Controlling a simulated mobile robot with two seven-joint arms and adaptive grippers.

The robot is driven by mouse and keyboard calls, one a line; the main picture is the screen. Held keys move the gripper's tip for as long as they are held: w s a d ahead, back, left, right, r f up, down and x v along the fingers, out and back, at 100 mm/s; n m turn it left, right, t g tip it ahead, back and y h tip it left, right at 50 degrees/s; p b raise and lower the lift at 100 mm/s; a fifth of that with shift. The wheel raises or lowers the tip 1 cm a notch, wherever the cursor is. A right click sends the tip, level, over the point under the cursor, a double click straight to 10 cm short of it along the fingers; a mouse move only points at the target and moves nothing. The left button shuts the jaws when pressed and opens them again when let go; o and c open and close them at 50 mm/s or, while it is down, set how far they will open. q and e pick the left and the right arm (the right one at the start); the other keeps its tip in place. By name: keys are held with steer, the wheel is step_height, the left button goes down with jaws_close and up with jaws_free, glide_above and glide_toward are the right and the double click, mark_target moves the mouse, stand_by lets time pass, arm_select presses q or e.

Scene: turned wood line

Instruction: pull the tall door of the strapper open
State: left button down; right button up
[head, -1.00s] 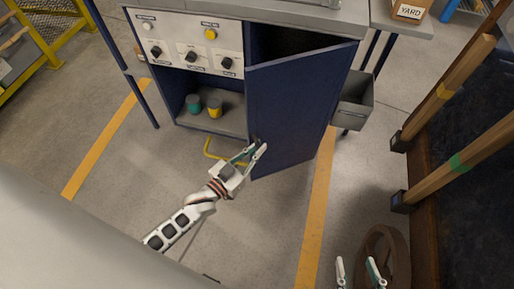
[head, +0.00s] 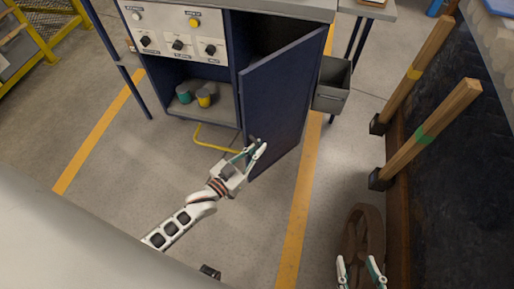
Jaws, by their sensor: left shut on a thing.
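The strapper (head: 180,38) is a dark blue cabinet with a pale knob panel in the head view. Its tall door (head: 283,95) is blue and stands ajar, swung out toward me, with a dark gap behind its top edge. My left gripper (head: 256,150) is at the lower part of the door's free side and is shut on the door's handle, which its fingers mostly hide. My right gripper (head: 361,268) is at the bottom edge of the view, fingers apart and empty, away from the door.
A grey bin (head: 333,85) hangs beside the cabinet at the right. Wooden posts (head: 430,135) and a brown wheel (head: 362,240) stand at the right wall. A yellow bent bar (head: 208,142) sits low before the cabinet. Open floor lies between the yellow lines.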

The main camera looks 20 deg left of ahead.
arm_select(q)
steer(key=shift+d, duration=0.15)
stand_by(0.3)
steer(key=c, duration=2.4)
jaws_free()
steer(key=shift+s, duration=0.1)
steer(key=v, duration=1.2)
